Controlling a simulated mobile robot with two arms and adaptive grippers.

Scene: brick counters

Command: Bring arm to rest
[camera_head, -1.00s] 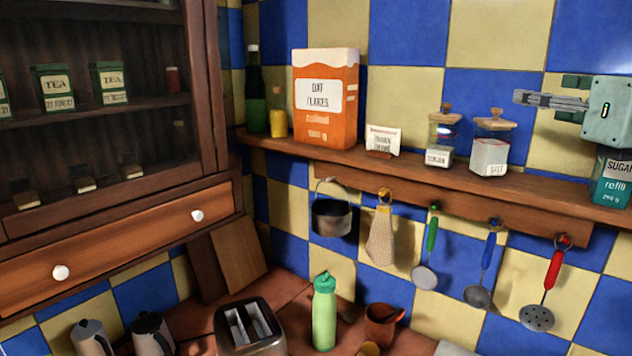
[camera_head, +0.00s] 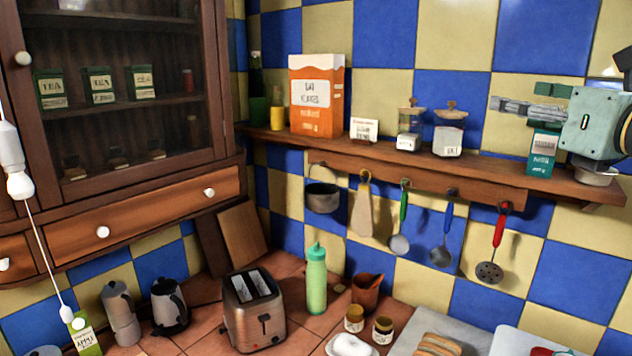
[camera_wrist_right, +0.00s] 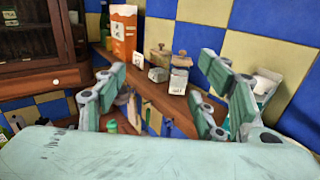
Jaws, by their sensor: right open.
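My right gripper (camera_head: 545,102) reaches in from the right edge in the head view, in front of the tiled wall and above the right part of the wall shelf (camera_head: 480,170). Its fingers point left. In the right wrist view its two fingers (camera_wrist_right: 163,85) stand wide apart with nothing between them. Beyond the gap are two glass jars with wooden lids, one (camera_wrist_right: 158,66) behind the other (camera_wrist_right: 179,75). The green-blue sugar box (camera_head: 541,152) is on the shelf just below the gripper, partly covered by it. My left gripper is not in view.
A glass-front cabinet (camera_head: 110,80) is at left. The counter holds a toaster (camera_head: 252,310), a green bottle (camera_head: 316,280) and bread (camera_head: 437,345).

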